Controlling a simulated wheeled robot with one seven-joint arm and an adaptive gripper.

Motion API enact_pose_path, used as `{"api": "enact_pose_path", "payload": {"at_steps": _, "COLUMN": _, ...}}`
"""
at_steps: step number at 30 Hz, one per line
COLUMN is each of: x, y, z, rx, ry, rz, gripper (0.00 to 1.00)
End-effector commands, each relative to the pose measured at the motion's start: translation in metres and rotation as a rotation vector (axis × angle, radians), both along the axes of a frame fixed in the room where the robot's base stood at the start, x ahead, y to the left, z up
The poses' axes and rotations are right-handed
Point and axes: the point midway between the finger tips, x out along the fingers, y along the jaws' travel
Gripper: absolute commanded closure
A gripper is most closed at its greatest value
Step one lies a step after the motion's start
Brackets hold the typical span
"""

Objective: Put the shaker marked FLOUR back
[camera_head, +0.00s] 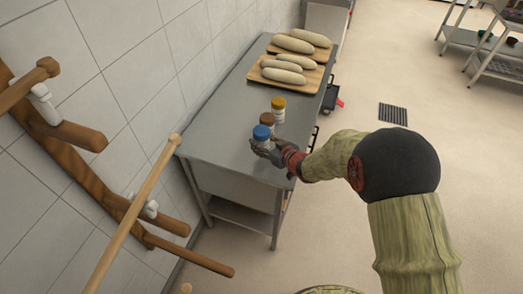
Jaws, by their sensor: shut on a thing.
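A shaker with a blue cap (261,132) and a pale body is at the near end of a row of shakers over the steel table. My gripper (264,150) is shut on this blue-capped shaker, reaching in from the right. A shaker with a brown cap (267,119) is just behind it, and a shaker with a yellow cap (278,104) stands beyond that. The markings are too small to read, so I cannot tell which is FLOUR. My fingers partly hide the held shaker's base, and I cannot tell whether it touches the tabletop.
The steel table (222,130) runs along a tiled wall; its left side is clear. Loaves (283,75) lie on two wooden boards at the far end. A wooden rack with pegs (80,175) and a long pole (130,215) is at the near left. Wire shelving (490,65) stands far right.

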Motion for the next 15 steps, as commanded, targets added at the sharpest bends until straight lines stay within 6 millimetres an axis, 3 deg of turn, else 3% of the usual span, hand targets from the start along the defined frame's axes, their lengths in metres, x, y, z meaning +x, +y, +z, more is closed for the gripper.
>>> {"api": "enact_pose_path", "payload": {"at_steps": 7, "x": 0.009, "y": 0.006, "z": -0.013, "rx": 0.001, "ry": -0.001, "rz": 0.000, "gripper": 0.87}}
{"api": "enact_pose_path", "payload": {"at_steps": 12, "x": 0.008, "y": 0.005, "z": -0.039, "rx": 0.000, "ry": 0.001, "rz": -0.001, "gripper": 0.87}}
{"api": "enact_pose_path", "payload": {"at_steps": 15, "x": 0.009, "y": 0.005, "z": -0.043, "rx": 0.000, "ry": -0.002, "rz": -0.001, "gripper": 0.87}}
